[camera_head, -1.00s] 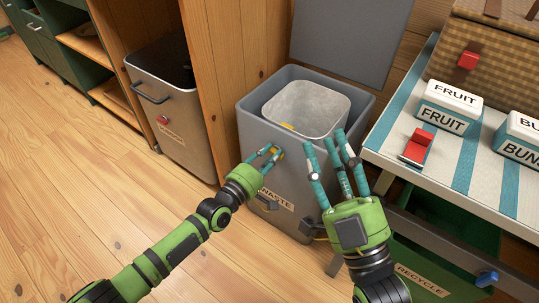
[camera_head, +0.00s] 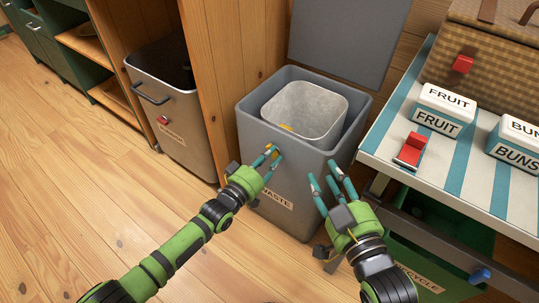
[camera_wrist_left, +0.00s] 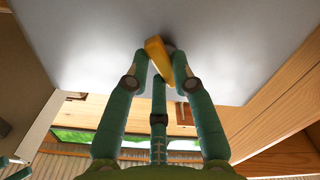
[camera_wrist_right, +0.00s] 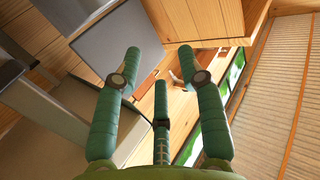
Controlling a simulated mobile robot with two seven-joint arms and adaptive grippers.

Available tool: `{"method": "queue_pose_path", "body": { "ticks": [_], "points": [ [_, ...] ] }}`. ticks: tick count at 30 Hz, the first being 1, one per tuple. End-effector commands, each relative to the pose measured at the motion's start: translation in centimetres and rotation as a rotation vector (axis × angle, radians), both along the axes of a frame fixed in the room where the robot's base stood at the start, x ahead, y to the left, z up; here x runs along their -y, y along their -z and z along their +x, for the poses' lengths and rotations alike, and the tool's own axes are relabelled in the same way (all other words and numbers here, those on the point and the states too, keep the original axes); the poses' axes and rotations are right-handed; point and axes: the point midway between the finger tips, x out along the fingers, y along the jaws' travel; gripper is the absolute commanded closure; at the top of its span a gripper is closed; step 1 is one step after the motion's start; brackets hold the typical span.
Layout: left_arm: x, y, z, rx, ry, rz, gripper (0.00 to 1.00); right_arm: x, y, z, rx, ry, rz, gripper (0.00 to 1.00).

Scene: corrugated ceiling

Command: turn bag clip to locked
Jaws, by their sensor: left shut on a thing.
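The yellow-orange bag clip (camera_wrist_left: 157,58) sits on the front face of the grey waste bin (camera_head: 250,125). In the left wrist view it looks like a slanted bar on a dark round base. My left gripper (camera_head: 270,156) is at the bin's front, with its fingers shut on the clip, partly hiding it in the head view. My right gripper (camera_head: 325,180) is open and empty in front of the bin's right side; its spread fingers also show in the right wrist view (camera_wrist_right: 160,80).
The bin's lid (camera_head: 345,40) stands open, with a pale inner bucket (camera_head: 305,105) inside. A striped counter (camera_head: 460,155) at the right holds a red switch (camera_head: 411,150), FRUIT and BUNS boxes and a wicker basket (camera_head: 490,60). Another bin (camera_head: 180,100) stands left. The floor is clear.

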Motion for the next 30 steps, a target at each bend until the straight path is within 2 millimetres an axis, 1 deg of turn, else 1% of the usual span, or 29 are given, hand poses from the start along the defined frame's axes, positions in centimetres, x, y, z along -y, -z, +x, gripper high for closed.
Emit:
{"method": "queue_pose_path", "body": {
  "ticks": [6,15,22,30],
  "points": [
    [0.0,-0.2,0.1,0.122,-0.002,0.164,1.00,1.0,2.8,-0.4,-0.148,0.025,-0.036,0.60],
    [0.0,0.0,0.0,0.265,-0.002,0.361,1.00,2.0,5.6,-1.3,-0.300,0.048,-0.071,0.60],
    [0.1,0.1,0.0,0.337,-0.002,0.460,1.00,2.5,6.8,-1.8,-0.366,0.056,-0.086,0.60],
    [0.1,0.1,0.0,0.378,-0.001,0.514,1.00,2.7,7.5,-2.1,-0.400,0.060,-0.093,0.60]
  ]
}}
